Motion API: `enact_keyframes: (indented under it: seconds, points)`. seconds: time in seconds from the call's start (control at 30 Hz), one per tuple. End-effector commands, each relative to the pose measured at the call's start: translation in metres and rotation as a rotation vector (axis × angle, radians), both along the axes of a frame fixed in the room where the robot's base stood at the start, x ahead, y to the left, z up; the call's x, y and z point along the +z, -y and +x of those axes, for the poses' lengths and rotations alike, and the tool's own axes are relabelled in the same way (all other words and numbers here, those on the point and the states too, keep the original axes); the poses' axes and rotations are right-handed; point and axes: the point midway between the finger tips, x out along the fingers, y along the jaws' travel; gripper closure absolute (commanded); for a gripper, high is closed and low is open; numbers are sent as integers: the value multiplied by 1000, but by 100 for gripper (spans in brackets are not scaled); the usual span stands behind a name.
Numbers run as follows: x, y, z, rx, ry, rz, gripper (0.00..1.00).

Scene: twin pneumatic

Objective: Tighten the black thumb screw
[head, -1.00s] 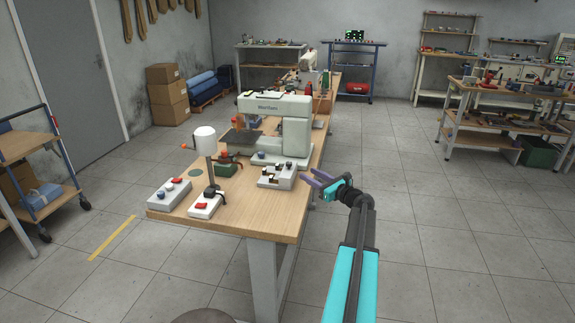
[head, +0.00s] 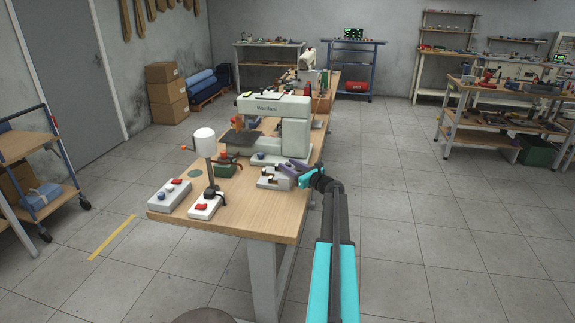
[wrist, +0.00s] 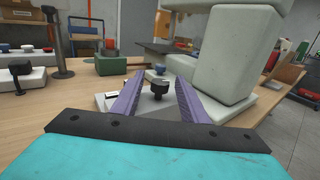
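A black thumb screw (wrist: 158,86) with a round knurled-looking head stands upright on a pale fixture (wrist: 152,104) in the wrist view. My gripper (wrist: 160,79) is open, with one purple finger on each side of the screw and a visible gap to both. The screw appears between the fingers, and I cannot tell whether it is level with their tips. In the head view, my gripper (head: 287,166) is at the right side of the small white fixture block (head: 268,183) near the bench's right edge. The fingers partly cover the fixture there, and the screw is not clear.
A pale bench machine (head: 297,130) stands behind the fixture. A white-topped post (head: 205,140), a control box (head: 168,196) and a small box with a red knob (head: 204,209) are to the left. A green vise (wrist: 108,60) also stands left. Floor right of the bench is clear.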

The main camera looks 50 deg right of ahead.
Motion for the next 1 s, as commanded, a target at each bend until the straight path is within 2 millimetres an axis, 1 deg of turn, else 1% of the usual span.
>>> enact_keyframes:
  seconds: [0.03, 0.13, 0.47, 0.57, 0.7, 1.0]
  points:
    - [0, 1, 4, 0, 0, 0, 60]
    - [0, 1, 8, -1, 0, 0, 60]
    - [0, 0, 10, 0, 0, 0, 60]
    - [0, 0, 10, 0, 0, 0, 75]
    - [0, 0, 10, 0, 0, 0, 99]
    - [0, -1, 11, -11, 0, -1, 100]
